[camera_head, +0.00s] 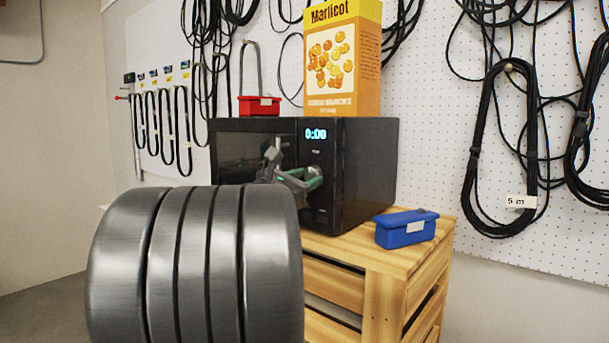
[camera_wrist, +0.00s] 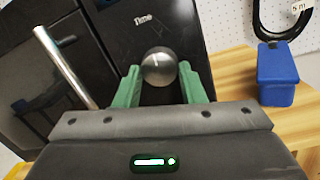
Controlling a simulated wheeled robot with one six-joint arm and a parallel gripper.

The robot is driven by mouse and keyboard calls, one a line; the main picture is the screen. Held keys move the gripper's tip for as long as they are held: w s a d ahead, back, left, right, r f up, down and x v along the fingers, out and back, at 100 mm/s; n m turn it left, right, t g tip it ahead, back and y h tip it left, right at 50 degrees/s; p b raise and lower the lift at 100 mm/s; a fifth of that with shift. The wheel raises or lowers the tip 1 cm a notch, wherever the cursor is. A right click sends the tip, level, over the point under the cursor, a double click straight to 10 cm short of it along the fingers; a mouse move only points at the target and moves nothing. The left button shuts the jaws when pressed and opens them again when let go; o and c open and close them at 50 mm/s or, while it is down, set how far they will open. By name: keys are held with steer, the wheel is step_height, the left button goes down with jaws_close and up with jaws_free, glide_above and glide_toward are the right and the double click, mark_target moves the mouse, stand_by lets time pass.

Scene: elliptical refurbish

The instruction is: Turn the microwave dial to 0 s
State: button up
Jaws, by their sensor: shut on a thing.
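The black microwave (camera_head: 362,170) stands on a wooden crate-like stand, and its lit display (camera_head: 315,134) reads 0:00. Its round dial (camera_wrist: 159,67) sits below the "Time" label in the wrist view, with a light mark on its face. My gripper (camera_wrist: 160,85) has green fingers on both sides of the dial and is shut on it. In the head view my gripper (camera_head: 312,176) is at the microwave's front panel, and it partly hides the dial. The microwave door handle (camera_wrist: 66,66) is left of my gripper.
A yellow-orange cereal box (camera_head: 343,60) and a red bin (camera_head: 259,106) stand on the microwave. A blue bin (camera_head: 405,229) sits on the wooden stand (camera_head: 440,228) to the right. Black cables (camera_head: 480,150) hang on the pegboard wall.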

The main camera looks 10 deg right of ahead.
steer(key=shift+n, duration=0.6)
steer(key=o, duration=1)
steer(key=v, duration=1.3)
steer(key=shift+s+a+b, duration=0.25)
steer(key=shift+s+b, duration=0.05)
steer(key=shift+b, duration=0.1)
steer(key=shift+w+d+f, duration=0.1)
steer(key=shift+w, duration=0.05)
steer(key=p+x, duration=0.1)
steer(key=x, duration=1.2)
steer(key=shift+w+d, duration=0.15)
steer(key=shift+d, duration=0.05)
